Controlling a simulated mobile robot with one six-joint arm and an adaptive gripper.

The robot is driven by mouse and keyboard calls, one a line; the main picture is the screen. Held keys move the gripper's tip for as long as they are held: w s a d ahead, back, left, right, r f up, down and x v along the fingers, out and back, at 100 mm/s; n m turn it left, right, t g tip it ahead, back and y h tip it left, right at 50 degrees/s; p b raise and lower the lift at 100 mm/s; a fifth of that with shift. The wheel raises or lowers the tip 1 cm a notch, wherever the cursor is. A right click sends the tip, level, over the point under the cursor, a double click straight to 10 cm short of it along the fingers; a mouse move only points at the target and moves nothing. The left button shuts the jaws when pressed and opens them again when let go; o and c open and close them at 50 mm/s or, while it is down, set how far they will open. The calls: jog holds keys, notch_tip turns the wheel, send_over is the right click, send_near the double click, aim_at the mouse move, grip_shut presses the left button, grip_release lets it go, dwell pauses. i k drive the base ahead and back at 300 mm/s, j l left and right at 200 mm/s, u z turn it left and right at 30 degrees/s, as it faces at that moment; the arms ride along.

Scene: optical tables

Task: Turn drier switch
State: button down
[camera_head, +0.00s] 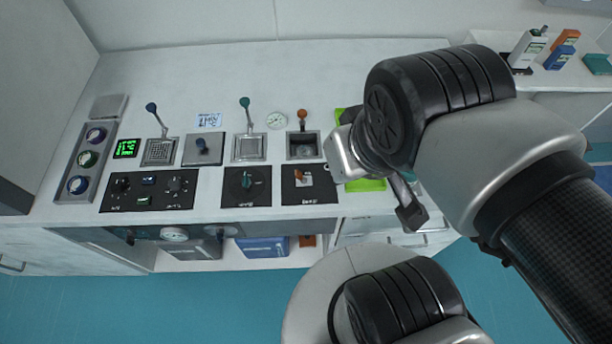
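Three black control panels lie along the front of the white bench. The left panel (118,198) has black knobs, the middle panel (234,197) has a teal rotary knob (247,180), and the right panel (318,194) has a small white switch with an orange-brown part (303,179). The labels are too small to read, so I cannot tell which control is the drier switch. My gripper (408,207) is to the right of the right panel, apart from the panels. One dark finger shows; the rest is hidden by my wrist, so its opening cannot be judged.
A grey unit with round dials (72,170) is at left. A green mat (366,185) lies partly behind my arm. A side table (545,77) holds small boxes.

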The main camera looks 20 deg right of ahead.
aim_at(297, 174)
jog(key=j, duration=1.4)
jog(key=i+z, duration=0.05)
jog(key=i, duration=0.05)
